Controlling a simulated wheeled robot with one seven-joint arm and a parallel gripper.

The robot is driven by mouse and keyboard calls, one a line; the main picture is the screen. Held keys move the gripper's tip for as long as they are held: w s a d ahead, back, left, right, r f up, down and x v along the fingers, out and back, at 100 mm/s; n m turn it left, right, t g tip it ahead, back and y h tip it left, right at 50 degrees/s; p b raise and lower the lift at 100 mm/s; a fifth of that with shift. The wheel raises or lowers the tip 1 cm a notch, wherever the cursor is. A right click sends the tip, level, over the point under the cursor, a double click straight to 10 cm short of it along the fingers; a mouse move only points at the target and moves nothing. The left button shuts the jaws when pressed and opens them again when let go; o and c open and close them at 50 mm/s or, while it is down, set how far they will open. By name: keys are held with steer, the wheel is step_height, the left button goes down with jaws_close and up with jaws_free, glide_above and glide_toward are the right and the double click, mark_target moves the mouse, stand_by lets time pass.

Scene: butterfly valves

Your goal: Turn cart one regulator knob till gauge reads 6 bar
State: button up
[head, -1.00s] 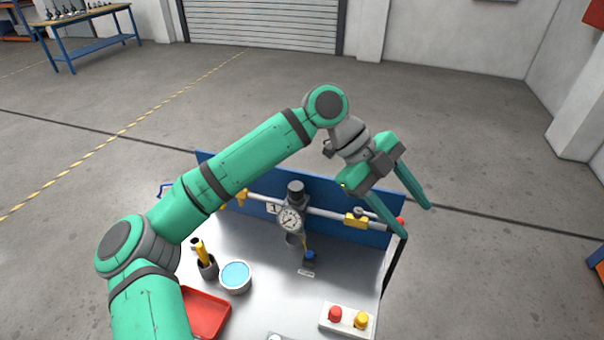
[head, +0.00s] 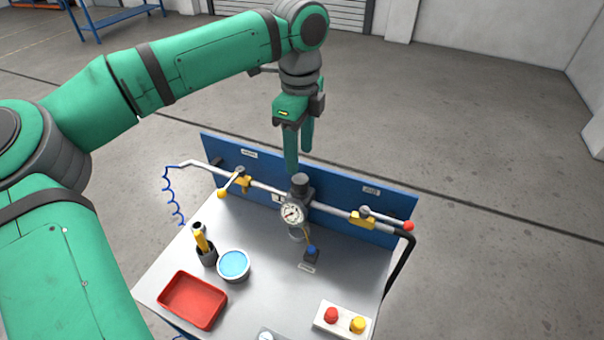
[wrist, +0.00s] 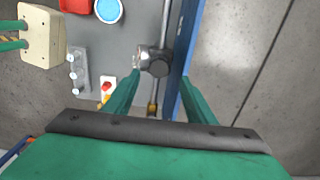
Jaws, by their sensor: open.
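The regulator is mounted on the pipe in the middle of the cart, with a dark knob (head: 300,181) on top. Its round white gauge (head: 292,213) faces the front; the needle is too small to read surely. My gripper (head: 299,162) points down with its fingers apart, empty, close above the knob in the head view. In the wrist view the knob (wrist: 158,67) lies between and slightly beyond the open fingertips, with no clear contact. The gauge is only an edge-on rim (wrist: 137,61) there.
A blue back panel (head: 340,205) stands behind the pipe, close to one finger. Yellow valves (head: 362,218) sit on the pipe either side. A red tray (head: 193,299), a blue-filled bowl (head: 234,264), a tool cup (head: 207,255) and a button box (head: 341,320) stand on the cart top.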

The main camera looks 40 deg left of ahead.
mark_target(299, 178)
step_height(299, 178, down, 8)
steer(key=shift+s+r, duration=0.1)
steer(key=shift+s, duration=0.05)
stand_by(0.3)
steer(key=c, duration=1)
